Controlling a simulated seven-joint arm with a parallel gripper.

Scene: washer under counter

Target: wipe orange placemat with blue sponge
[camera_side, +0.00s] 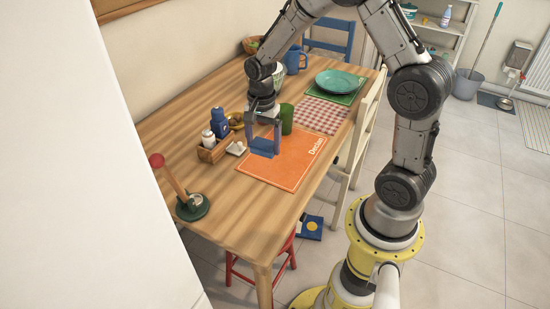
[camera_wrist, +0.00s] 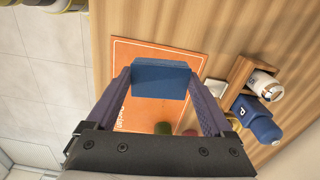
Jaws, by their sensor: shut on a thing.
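The orange placemat (camera_side: 285,167) with white lettering lies flat on the wooden table; it also shows in the wrist view (camera_wrist: 128,53). My gripper (camera_side: 264,141) is over the placemat's left part in the side view. It is shut on the blue sponge (camera_side: 263,149), which spans between the two fingers in the wrist view (camera_wrist: 161,82). The sponge hides part of the placemat. I cannot tell whether the sponge touches the placemat or is held just above it.
A green cup (camera_side: 287,119) stands by the placemat's far edge. A wooden caddy (camera_side: 213,151) with a blue bottle (camera_side: 219,122) and white shaker (camera_side: 208,139) stands left. Beyond are a checked cloth (camera_side: 321,115) and teal plate (camera_side: 340,80). The near table (camera_side: 240,215) is mostly clear.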

